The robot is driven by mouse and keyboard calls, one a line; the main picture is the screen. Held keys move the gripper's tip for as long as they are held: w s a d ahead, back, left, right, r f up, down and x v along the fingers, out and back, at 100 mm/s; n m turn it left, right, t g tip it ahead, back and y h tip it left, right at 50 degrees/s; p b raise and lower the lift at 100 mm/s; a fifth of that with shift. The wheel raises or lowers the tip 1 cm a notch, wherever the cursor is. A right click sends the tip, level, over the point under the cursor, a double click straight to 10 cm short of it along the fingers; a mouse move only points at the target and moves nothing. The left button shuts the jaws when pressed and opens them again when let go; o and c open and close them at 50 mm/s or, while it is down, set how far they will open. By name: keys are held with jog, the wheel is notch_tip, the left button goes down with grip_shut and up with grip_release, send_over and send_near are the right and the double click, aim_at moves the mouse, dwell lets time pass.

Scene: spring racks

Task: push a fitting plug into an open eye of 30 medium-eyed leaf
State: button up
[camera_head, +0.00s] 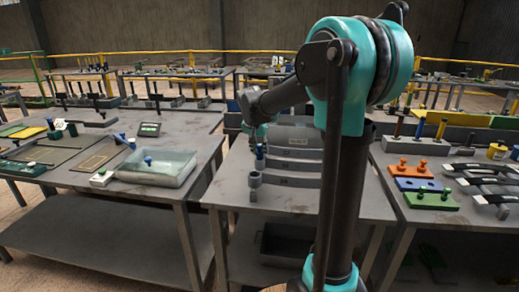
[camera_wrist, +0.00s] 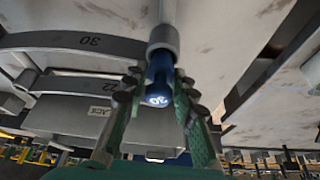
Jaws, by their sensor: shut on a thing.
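My gripper (camera_wrist: 162,88) is shut on a blue plug (camera_wrist: 158,82), with a green-padded finger on each side. I cannot tell how far the plug is inside the eye. In the head view the leaf (camera_head: 288,182) lies on the middle table, its eye (camera_head: 255,186) at the left end; the blue plug (camera_head: 260,160) shows above it.
Other grey leaves lie behind, one marked 22 (camera_wrist: 105,84). A clear tray (camera_head: 157,167) stands on the left table (camera_head: 190,125). Orange, blue and green blocks (camera_head: 424,185) with pegs stand on the right table. The middle table's front left is clear.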

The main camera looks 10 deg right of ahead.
jog(key=shift+f, duration=0.55)
jog(key=o, duration=1)
jog(key=shift+o, duration=0.8)
jog(key=o, duration=0.4)
jog(key=shift+r, duration=0.15)
jog(key=shift+r, duration=3.35)
